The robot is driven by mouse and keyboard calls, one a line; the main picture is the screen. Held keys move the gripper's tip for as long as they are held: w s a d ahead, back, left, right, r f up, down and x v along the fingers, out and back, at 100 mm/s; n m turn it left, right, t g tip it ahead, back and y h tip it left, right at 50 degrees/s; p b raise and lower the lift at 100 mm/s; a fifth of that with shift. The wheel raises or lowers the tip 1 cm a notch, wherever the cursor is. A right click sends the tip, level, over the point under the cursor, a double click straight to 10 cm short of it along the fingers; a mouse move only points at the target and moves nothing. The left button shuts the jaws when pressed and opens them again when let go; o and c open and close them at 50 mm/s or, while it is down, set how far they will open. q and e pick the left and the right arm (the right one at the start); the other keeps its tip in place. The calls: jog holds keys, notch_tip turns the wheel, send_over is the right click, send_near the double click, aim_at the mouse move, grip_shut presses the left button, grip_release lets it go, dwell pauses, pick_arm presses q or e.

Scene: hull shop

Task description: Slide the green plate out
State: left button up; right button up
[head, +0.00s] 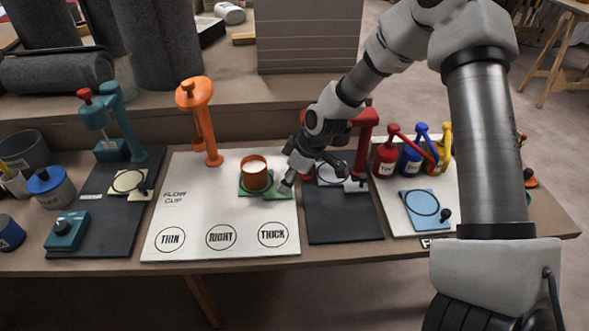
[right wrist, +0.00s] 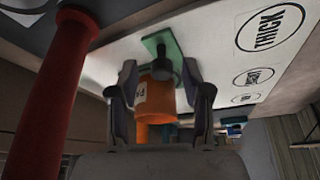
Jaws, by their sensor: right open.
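The green plate (head: 277,194) lies flat on the white flow-cup board, partly hidden by the orange cup (head: 256,178) with pale contents. In the right wrist view the green plate (right wrist: 151,43) shows beyond the cup (right wrist: 155,101), with a dark round knob (right wrist: 163,60) near it. My right gripper (head: 294,178) is open beside the plate's right end, apart from the cup. In the right wrist view its two fingers stand either side of the knob and cup; I cannot tell whether they touch anything. My left gripper is not in view.
An orange stand (head: 205,125) rises behind the cup. A red stand (head: 364,140) is close to my right gripper. Coloured cans (head: 410,160) stand farther right.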

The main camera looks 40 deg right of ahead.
jog(key=v, duration=1.1)
jog(key=shift+s+d+r, duration=0.15)
jog(key=shift+d+r, duration=0.05)
jog(key=shift+r, duration=0.05)
